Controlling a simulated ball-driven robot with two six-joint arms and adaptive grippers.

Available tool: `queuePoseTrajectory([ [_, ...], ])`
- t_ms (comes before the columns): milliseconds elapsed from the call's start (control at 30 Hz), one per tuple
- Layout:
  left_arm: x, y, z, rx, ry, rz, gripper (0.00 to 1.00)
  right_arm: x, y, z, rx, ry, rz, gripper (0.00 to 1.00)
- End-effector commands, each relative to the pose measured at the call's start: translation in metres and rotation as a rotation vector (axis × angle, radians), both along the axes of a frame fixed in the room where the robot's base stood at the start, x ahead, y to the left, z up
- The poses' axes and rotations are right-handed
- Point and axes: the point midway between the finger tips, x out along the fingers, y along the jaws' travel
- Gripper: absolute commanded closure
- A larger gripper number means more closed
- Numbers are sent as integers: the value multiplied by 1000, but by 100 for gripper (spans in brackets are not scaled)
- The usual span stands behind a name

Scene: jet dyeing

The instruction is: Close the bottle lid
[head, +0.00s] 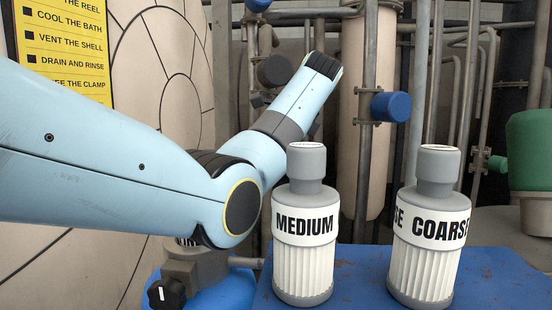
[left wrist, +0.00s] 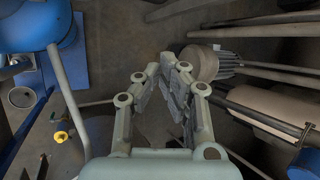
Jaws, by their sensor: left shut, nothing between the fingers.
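A bottle-shaped container labelled MEDIUM (head: 304,262) stands upright on a blue surface in the head view, with a grey top (head: 306,163). A similar one labelled COARSE (head: 425,265) stands to its right, also with a grey top (head: 438,165). I see no loose or open lid, and I cannot tell whether the grey tops are lids. My left arm comes in from the left in the head view, bends and rises behind the MEDIUM container; its gripper does not show there. In the left wrist view my left gripper (left wrist: 168,66) is shut and empty. My right gripper is in neither view.
The blue surface (head: 350,282) has free room between the two containers. Behind are vertical pipes, a blue-capped fitting (head: 391,107) and a green tank (head: 530,150). A yellow sign (head: 62,45) is at the upper left. A ribbed cylinder (left wrist: 198,62) lies beyond my left fingers.

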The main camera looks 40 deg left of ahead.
Motion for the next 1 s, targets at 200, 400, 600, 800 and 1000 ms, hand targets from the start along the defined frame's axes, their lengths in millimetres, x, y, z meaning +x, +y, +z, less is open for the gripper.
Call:
queuePoseTrajectory([
  [200, 8, 27, -37, 1, 6, 2, 100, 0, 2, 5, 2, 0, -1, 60],
  [400, 12, 48, -61, 0, -1, 2, 100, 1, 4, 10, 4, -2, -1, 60],
  [600, -4, 52, -38, 0, -1, 0, 100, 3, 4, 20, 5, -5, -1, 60],
  [800, -9, 53, -33, -1, 1, 0, 100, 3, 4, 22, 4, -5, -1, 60],
  [1000, -10, 53, -34, -1, 1, 0, 100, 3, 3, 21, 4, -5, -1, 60],
])
